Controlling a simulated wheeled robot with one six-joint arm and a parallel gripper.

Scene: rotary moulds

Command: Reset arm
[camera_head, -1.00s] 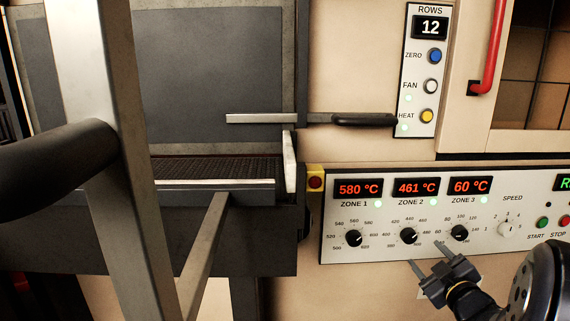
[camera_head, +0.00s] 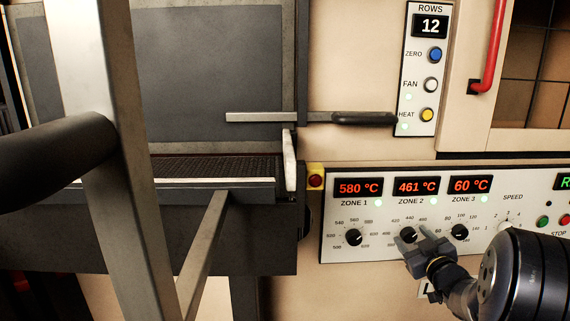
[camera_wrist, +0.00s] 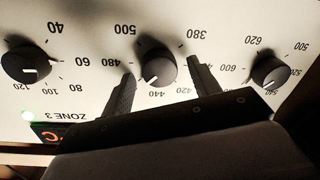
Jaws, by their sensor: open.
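My gripper (camera_head: 412,240) is open in front of the control panel (camera_head: 332,215), at the ZONE 2 dial. In the wrist view, upside down, the two dark fingers of my gripper (camera_wrist: 161,68) stand on either side of the black ZONE 2 knob (camera_wrist: 158,66), with a gap showing around it. I cannot tell whether they touch it. The ZONE 2 display (camera_head: 416,187) reads 461 °C. My wrist covers the lower right part of the panel.
The ZONE 1 knob (camera_head: 354,237) and ZONE 3 knob (camera_head: 459,232) flank the gripper; their displays read 580 °C and 60 °C. A black-handled lever (camera_head: 362,119) and the ROWS panel (camera_head: 404,70) are above. A red handle (camera_head: 490,50) is at upper right.

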